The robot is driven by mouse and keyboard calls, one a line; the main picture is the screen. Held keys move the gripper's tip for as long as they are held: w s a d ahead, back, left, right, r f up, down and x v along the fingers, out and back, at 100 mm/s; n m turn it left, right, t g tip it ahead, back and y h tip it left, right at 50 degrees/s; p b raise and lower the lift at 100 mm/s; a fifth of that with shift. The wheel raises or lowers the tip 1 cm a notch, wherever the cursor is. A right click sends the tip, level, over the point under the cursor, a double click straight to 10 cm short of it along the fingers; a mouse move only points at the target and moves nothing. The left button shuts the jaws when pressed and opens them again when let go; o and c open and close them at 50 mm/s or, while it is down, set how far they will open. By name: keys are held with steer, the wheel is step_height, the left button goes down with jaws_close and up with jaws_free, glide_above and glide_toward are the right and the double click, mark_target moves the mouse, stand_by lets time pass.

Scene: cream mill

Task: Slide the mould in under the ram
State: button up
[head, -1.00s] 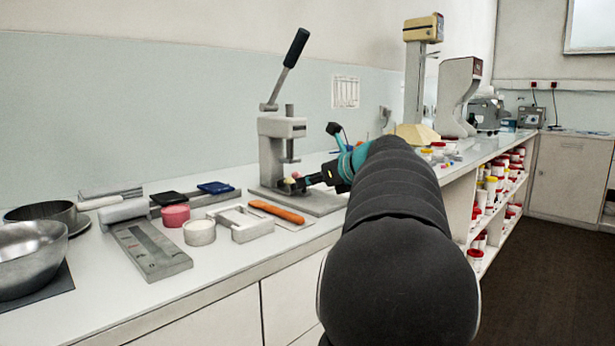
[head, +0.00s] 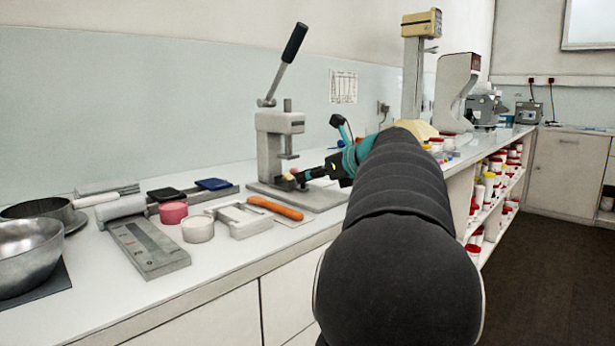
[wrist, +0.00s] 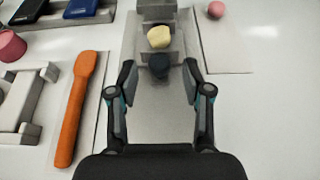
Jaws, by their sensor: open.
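The press (head: 270,150) stands on the bench with its lever raised; its ram (head: 288,143) hangs above the base plate (head: 325,200). In the wrist view, a small dark block (wrist: 159,67), seemingly the mould, sits on the plate (wrist: 150,100). A cream lump (wrist: 159,37) shows just beyond it, close to the press body (wrist: 157,12); I cannot tell whether they touch. My gripper (wrist: 158,80) is open, with a finger on either side of the dark block and clear gaps between. In the head view my gripper (head: 299,177) is low beside the press and hides the block.
An orange-handled tool (wrist: 78,110) and a grey frame (wrist: 18,105) lie left of the plate. A pink ball (wrist: 216,10) lies on a pale sheet at the right. Pink (head: 173,212) and white (head: 198,229) tubs stand further left. Bench right of the plate is mostly clear.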

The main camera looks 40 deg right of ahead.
steer(key=v, duration=1)
